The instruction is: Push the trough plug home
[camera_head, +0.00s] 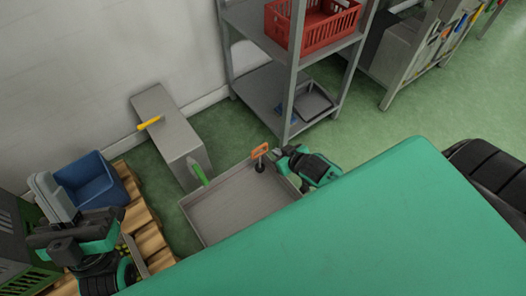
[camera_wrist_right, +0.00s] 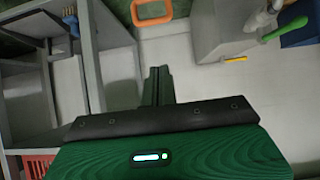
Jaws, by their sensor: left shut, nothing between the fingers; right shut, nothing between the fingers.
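The trough (camera_head: 232,208) is a shallow grey tray near the middle of the head view. The plug (camera_head: 259,168) stands at its back right end, a dark base with an orange loop handle (camera_head: 259,151). The orange handle also shows at the top of the right wrist view (camera_wrist_right: 152,20). My right gripper (camera_head: 279,153) is shut and empty, just right of the handle; a gap shows between them in the wrist view. How deep the plug sits is hard to tell. My left gripper (camera_head: 48,195) is shut and empty at the far left, away from the trough.
A grey block (camera_head: 170,130) with a yellow-handled tool (camera_head: 149,123) stands left of the trough; a green-handled tool (camera_head: 198,170) is at its near end. A shelf rack (camera_head: 289,85) with a red crate (camera_head: 312,32) stands behind my right gripper. A blue bin (camera_head: 92,183) is on a pallet.

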